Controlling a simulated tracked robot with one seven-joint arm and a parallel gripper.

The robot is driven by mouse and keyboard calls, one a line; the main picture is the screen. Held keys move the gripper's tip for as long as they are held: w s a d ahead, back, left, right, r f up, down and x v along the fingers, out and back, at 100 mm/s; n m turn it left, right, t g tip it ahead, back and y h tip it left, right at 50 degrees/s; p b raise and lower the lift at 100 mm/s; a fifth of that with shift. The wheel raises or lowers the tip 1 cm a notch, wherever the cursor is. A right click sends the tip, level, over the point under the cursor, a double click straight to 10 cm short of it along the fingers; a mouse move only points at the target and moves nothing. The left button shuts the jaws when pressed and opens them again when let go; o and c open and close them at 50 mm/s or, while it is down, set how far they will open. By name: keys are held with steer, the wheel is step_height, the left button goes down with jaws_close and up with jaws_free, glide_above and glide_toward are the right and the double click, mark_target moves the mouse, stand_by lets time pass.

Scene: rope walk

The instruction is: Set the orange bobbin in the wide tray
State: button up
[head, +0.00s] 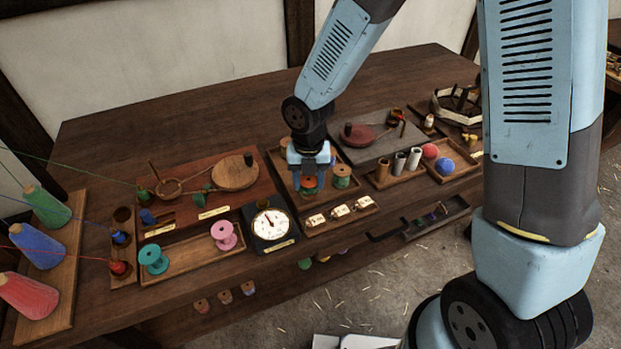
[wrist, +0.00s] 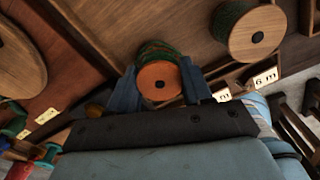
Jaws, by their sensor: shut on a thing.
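My gripper (head: 309,180) points down over a wooden tray (head: 281,171) in the middle of the table. It is shut on an orange-faced bobbin, the orange bobbin (head: 309,183). In the wrist view the orange bobbin (wrist: 160,80) sits between the two fingers, with green showing just behind its round face. I cannot tell whether it touches the tray floor. A bobbin with green thread and a pale wooden end (head: 342,175) stands at its right. A long wooden tray (head: 190,264) holds a teal bobbin and a pink bobbin at front left. No label shows which tray is the wide one.
A dial gauge (head: 269,223) stands in front of the gripper. A board with a wooden disc (head: 234,173) is at the left. The table's back is clear.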

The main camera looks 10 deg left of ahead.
steer(key=o, duration=1.3)
steer(key=shift+r, duration=0.1)
steer(key=shift+s+r, duration=0.1)
steer(key=shift+r, duration=3.85)
